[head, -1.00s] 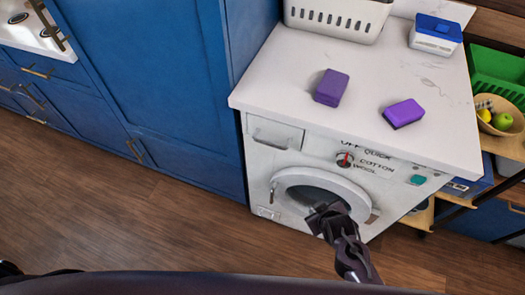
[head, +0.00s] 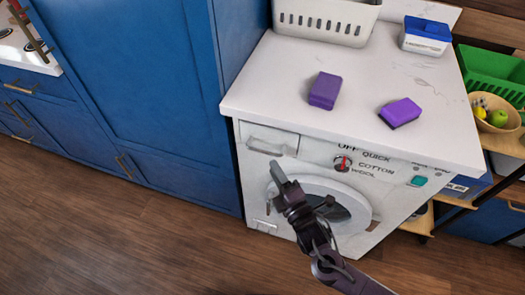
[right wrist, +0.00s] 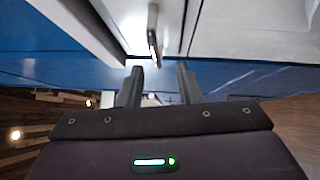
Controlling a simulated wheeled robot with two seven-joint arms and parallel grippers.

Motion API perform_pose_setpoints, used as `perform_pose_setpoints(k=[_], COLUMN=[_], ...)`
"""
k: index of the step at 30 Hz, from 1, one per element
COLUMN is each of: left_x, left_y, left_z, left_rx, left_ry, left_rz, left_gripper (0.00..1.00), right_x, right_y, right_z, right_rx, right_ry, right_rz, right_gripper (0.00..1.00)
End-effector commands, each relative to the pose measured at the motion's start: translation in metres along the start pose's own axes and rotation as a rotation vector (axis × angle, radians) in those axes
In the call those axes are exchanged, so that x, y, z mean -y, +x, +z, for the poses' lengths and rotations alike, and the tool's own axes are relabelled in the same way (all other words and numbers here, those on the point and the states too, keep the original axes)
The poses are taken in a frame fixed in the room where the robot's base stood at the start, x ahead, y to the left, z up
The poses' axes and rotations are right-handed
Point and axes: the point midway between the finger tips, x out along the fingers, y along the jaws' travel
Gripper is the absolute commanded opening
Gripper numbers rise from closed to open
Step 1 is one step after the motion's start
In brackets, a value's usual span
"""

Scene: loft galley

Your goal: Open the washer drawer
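The white washer (head: 232,150) stands under the counter. Its drawer (head: 268,139) is at the top left of its front and looks closed, with a recessed-looking handle along its lower part. My right gripper (head: 280,178) is in front of the washer, just below the drawer and over the left edge of the round door. In the right wrist view, its two fingers (right wrist: 159,86) are apart with nothing between them. A narrow metallic handle (right wrist: 153,35) shows ahead of the fingers, apart from them. My left gripper is out of view.
The round door (head: 345,208) is partly hidden by my right arm. Two purple sponges (head: 325,90) (head: 401,111), a white basket (head: 325,17) and a blue-lidded box (head: 426,36) sit on the counter. A blue cabinet (head: 140,90) stands left of the washer.

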Motion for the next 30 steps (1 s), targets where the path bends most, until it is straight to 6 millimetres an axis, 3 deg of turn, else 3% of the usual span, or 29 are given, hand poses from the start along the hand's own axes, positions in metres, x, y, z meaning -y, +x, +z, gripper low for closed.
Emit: perform_pose_setpoints(k=[5,18,29,30], left_x=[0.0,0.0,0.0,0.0], left_y=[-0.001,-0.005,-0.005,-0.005], left_z=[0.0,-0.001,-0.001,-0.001], left_rx=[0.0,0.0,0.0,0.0], left_ry=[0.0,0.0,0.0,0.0], left_rz=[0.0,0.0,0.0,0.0], left_gripper=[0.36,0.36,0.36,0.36], right_x=[-0.004,-0.006,-0.006,-0.006], right_y=[0.008,0.07,0.077,0.077], right_z=[-0.003,-0.004,-0.004,-0.004], right_rx=[-0.018,-0.016,-0.017,-0.017], right_ry=[-0.056,-0.052,-0.05,-0.05], right_rz=[0.042,0.038,0.036,0.036], right_gripper=[0.32,0.32,0.32,0.29])
